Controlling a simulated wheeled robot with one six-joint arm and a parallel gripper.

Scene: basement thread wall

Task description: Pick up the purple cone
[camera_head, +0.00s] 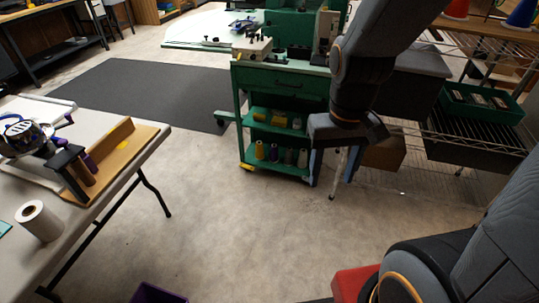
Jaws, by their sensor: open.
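A red cone (457,8) and a blue cone (521,15) stand on the top of the wire rack at the upper right, partly cut off by the frame's edge. My gripper (333,178) hangs pointing down right of the green cart, its two fingers apart. It appears empty, and no cone is between the fingers.
A green cart (283,82) with spools on its shelves stands behind my gripper. The left table (107,188) holds a white roll (38,220). A purple bin (155,294) is at the bottom edge. A dark mat (145,90) and open floor (225,215) lie between.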

